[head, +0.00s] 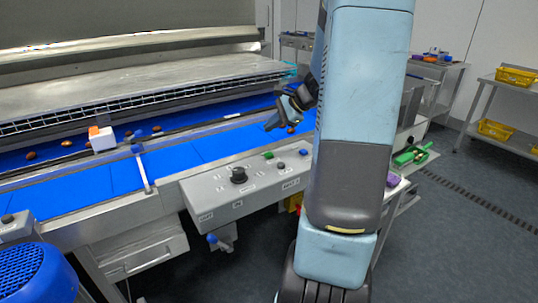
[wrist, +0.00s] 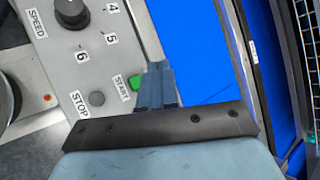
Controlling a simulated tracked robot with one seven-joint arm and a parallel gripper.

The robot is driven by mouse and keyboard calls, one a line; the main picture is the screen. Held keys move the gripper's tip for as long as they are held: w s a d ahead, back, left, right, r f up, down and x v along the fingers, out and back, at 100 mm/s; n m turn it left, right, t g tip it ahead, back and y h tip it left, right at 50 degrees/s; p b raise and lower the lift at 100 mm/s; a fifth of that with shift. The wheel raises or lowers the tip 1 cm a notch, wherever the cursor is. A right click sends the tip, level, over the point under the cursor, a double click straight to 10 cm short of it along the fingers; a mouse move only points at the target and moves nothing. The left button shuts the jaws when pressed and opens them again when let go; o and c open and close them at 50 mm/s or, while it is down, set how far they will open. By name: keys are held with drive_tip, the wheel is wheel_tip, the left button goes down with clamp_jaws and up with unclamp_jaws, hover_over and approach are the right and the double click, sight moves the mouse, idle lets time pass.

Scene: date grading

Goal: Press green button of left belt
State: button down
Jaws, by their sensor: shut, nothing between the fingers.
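The green button (head: 268,154) sits on the grey control panel (head: 222,200) in front of the blue belt (head: 185,158). In the wrist view the green button (wrist: 134,82) lies by the START label, just left of my fingers and partly covered by them. My gripper (head: 270,126) is shut and empty, with its tips above the panel's far edge near the belt. In the wrist view my gripper (wrist: 156,66) shows its closed fingers beside the button; I cannot tell the exact height gap. A grey button (wrist: 97,99) by the STOP label is near the green one.
A black speed knob (head: 239,175) stands up from the panel. Brown dates (head: 66,143) and a white block (head: 102,139) are on the belt. A blue round object (head: 35,275) is at the lower left. Shelves with yellow baskets (head: 497,129) stand far right.

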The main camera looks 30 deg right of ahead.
sight(272, 154)
drive_tip(key=shift+f, duration=3.5)
drive_tip(key=shift+f, duration=0.15)
drive_tip(key=shift+f, duration=0.2)
